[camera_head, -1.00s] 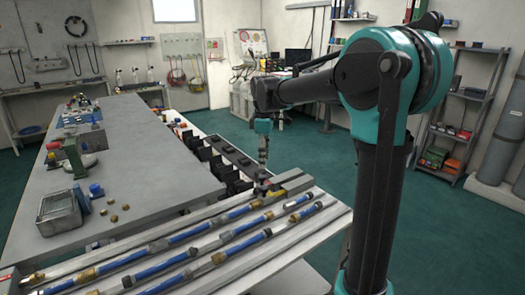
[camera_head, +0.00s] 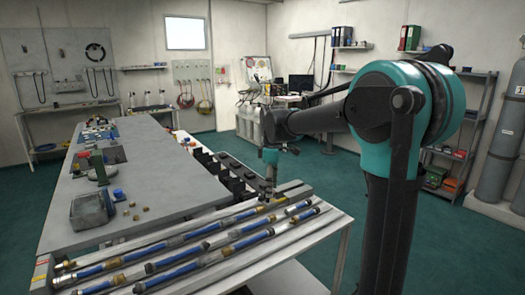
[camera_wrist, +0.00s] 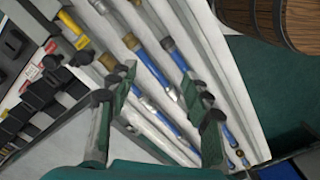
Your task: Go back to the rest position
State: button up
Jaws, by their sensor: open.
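My gripper (camera_head: 269,192) hangs at the end of my arm, over the far end of the hose rack (camera_head: 212,268), and looks small in the head view. In the wrist view my gripper (camera_wrist: 160,80) has its two fingers spread apart, with nothing held between them. Blue hoses (camera_head: 180,272) with brass and grey fittings lie in rows along the rack. The same blue hoses (camera_wrist: 180,62) run diagonally below the fingers in the wrist view. The exact gap between fingertips and hoses cannot be told.
A grey workbench (camera_head: 160,190) stands left of the rack, with a metal box (camera_head: 92,209) and small brass parts on it. Dark bins (camera_head: 232,180) line its far right side. Shelving (camera_head: 460,140) and grey cylinders (camera_head: 502,140) stand at right. Green floor between is clear.

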jog(key=s+d+f+m+t, duration=0.2)
jog(key=s+d+f+m, duration=0.5)
jog(key=s, duration=0.4)
jog(key=s+d+f+m+t, duration=0.2)
jog(key=s+d+f+m, duration=0.6)
jog(key=s+f, duration=0.3)
jog(key=shift+s+d+f, duration=0.35)
jog(key=shift+s, duration=0.3)
dwell(0.3)
